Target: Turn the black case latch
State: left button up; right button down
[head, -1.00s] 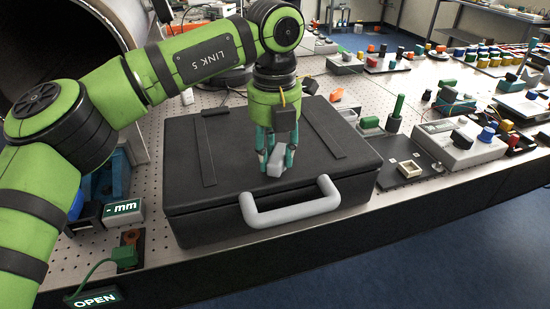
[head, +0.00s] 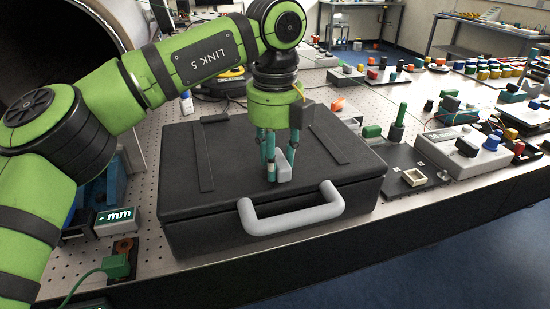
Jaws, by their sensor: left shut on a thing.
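The black case (head: 237,205) lies closed on the perforated table, with a light grey handle (head: 292,215) on its front side. A small light grey latch (head: 284,172) stands on the lid near the front edge, above the handle. My left gripper (head: 280,165) points straight down over it, with teal fingers shut on the latch, one on each side. The fingers partly hide the latch. My right gripper is not in view.
A grey box with knobs (head: 465,152) and a dark plate with a cream square frame (head: 414,177) stand right of the case. A large dark cylinder opening is behind my arm.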

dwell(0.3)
pick_arm(q)
jog(key=o, duration=1.2)
jog(key=shift+c, duration=0.2)
jog(key=shift+r, duration=0.15)
notch_tip(320, 180, up, 12)
